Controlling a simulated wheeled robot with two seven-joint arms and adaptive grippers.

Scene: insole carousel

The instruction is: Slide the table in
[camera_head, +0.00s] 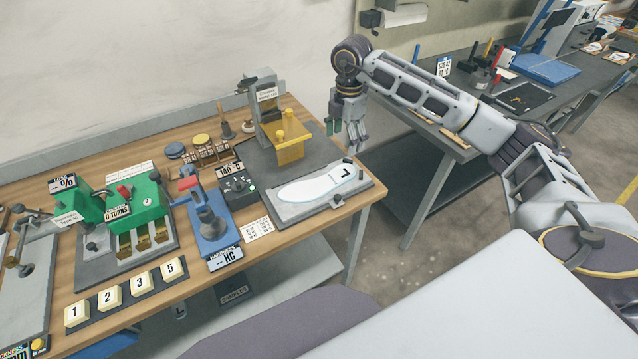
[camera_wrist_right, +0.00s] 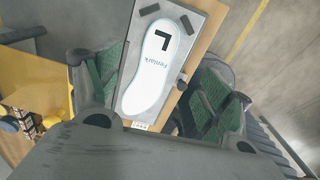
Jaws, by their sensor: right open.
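The grey sliding table (camera_head: 318,206) is a flat slab at the right end of the wooden bench, drawn out from under the yellow fixture (camera_head: 290,150). A white insole (camera_head: 312,188) marked L lies on it, and the table also shows in the right wrist view (camera_wrist_right: 203,22). A small dark knob (camera_head: 337,199) sits on the table's long side, seen too in the right wrist view (camera_wrist_right: 181,83). My right gripper (camera_head: 347,143) is open and empty, pointing down above the table's far right end. In the wrist view its green-padded fingers (camera_wrist_right: 158,88) lie either side of the slab. My left gripper is out of view.
A black control box with a 140 °C sign (camera_head: 230,166) and a blue hardness tester (camera_head: 208,225) stand left of the table. A green machine (camera_head: 135,208) is further left. A second dark table (camera_head: 400,170) stands behind my right arm, across a gap.

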